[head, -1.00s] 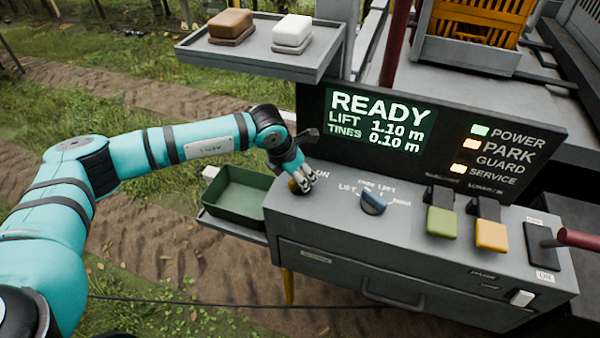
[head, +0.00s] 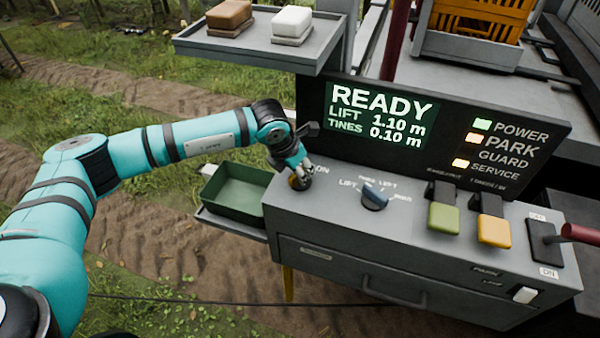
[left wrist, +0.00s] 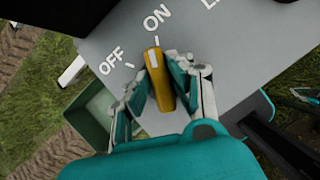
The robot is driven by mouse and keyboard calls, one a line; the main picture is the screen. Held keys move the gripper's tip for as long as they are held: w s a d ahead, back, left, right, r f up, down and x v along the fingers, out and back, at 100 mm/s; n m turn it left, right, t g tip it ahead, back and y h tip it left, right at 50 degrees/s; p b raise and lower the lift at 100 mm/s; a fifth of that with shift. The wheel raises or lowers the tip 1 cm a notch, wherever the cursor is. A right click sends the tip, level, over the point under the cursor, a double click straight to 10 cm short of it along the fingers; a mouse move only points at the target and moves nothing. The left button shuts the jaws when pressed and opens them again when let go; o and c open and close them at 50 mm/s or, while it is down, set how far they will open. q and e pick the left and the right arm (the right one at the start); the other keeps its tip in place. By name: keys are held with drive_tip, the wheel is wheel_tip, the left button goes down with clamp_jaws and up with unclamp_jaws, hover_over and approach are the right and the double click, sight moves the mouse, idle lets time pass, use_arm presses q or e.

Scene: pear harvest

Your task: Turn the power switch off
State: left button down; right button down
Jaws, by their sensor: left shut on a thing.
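The power switch (left wrist: 158,78) is a yellow knob with a pale mark at its tip, seen in the left wrist view. The mark points at the ON label (left wrist: 157,17); the OFF label (left wrist: 112,61) is to its left. My left gripper (left wrist: 163,85) is shut on the knob, one finger on each side. In the head view my left gripper (head: 303,172) is at the panel's left end and hides most of the knob. The screen (head: 380,117) reads READY, and the POWER lamp (head: 482,125) is lit green. My right gripper is not in view.
A blue selector knob (head: 374,198) is right of the gripper. Green (head: 443,218) and yellow (head: 494,231) levers and a red-handled lever (head: 580,234) are further right. A green tray (head: 240,192) sits left of the panel. A shelf (head: 258,50) with two blocks is above.

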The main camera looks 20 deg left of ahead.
use_arm(q)
drive_tip(key=n+y+b, duration=0.1)
drive_tip(key=n+b, duration=0.1)
drive_tip(key=b, duration=0.1)
drive_tip(key=n+y+b, duration=0.1)
drive_tip(key=n+b, duration=0.2)
drive_tip(key=b, duration=0.1)
drive_tip(key=n+y+b, duration=0.1)
drive_tip(key=n+b, duration=0.1)
drive_tip(key=b, duration=0.1)
drive_tip(key=shift+d+f+n+b, duration=0.1)
drive_tip(key=shift+f+n+b, duration=0.15)
drive_tip(key=shift+n+b, duration=0.05)
drive_tip(key=shift+r+n+y+b, duration=0.25)
drive_tip(key=shift+n+y+b, duration=0.35)
drive_tip(key=shift+n+b, duration=1)
drive_tip(key=c, duration=1.2)
unclamp_jaws()
drive_tip(key=shift+r, duration=0.2)
drive_tip(key=v, duration=1.1)
drive_tip(key=shift+r, duration=0.35)
